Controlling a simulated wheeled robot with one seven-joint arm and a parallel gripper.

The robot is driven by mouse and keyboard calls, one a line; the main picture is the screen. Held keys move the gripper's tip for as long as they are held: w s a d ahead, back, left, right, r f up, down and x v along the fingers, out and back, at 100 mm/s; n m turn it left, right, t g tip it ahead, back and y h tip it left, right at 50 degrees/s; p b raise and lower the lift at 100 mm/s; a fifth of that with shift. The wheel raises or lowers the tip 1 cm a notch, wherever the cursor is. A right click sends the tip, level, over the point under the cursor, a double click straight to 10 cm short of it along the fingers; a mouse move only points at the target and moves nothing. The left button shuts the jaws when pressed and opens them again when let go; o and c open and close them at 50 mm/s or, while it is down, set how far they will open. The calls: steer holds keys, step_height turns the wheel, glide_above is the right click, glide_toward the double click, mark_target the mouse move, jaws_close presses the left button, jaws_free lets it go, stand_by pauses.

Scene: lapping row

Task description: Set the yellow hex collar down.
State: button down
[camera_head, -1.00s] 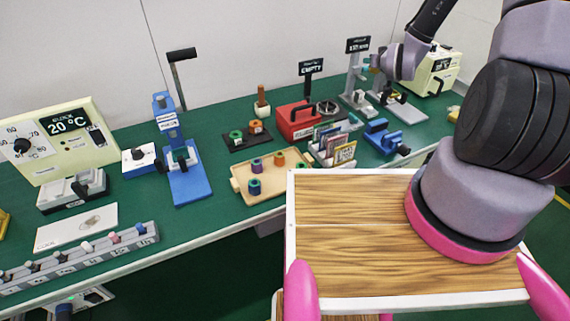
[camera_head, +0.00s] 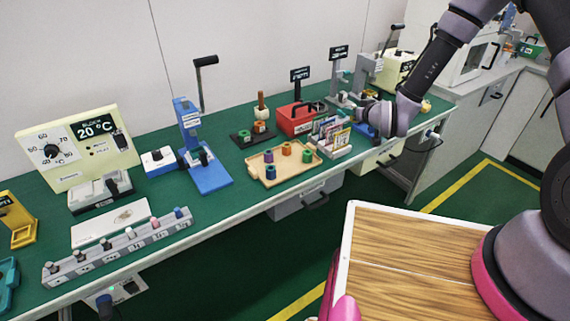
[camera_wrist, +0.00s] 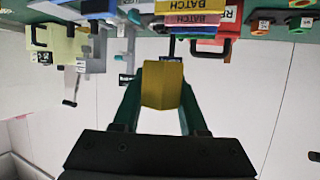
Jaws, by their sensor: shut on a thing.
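The yellow hex collar (camera_wrist: 162,87) is between the two dark green fingers of my gripper (camera_wrist: 162,72) in the wrist view. My gripper is shut on it, and flat yellow faces show toward the camera. In the head view my wrist hangs low at the right part of the green bench, by the card rack and a blue fixture (camera_head: 364,129). The fingertips and the collar cannot be made out there. In the wrist view, which looks upside down, the collar appears clear of the bench items above it.
A card rack (camera_head: 330,150), a red box (camera_head: 296,120) and a tan tray (camera_head: 254,163) with several colored collars stand left of my wrist. Stands with signs and a cream machine (camera_head: 394,70) are behind. Bare green bench (camera_head: 230,196) shows along the front edge.

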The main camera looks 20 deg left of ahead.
steer(key=s+a+f+n+g+y, duration=0.1)
steer(key=s+a+f+n+y, duration=0.15)
steer(key=s+a, duration=0.55)
steer(key=s+a+f+n+g+y, duration=0.1)
steer(key=s+a+f+n+g, duration=0.2)
steer(key=a, duration=0.8)
steer(key=m, duration=0.1)
glide_above(286, 164)
steer(key=shift+t, duration=0.4)
step_height(286, 164, down, 5)
steer(key=shift+s+a, duration=0.1)
steer(key=shift+s, duration=0.05)
steer(key=shift+f, duration=2.45)
steer(key=shift+c, duration=2.2)
jaws_free()
steer(key=shift+f, duration=0.1)
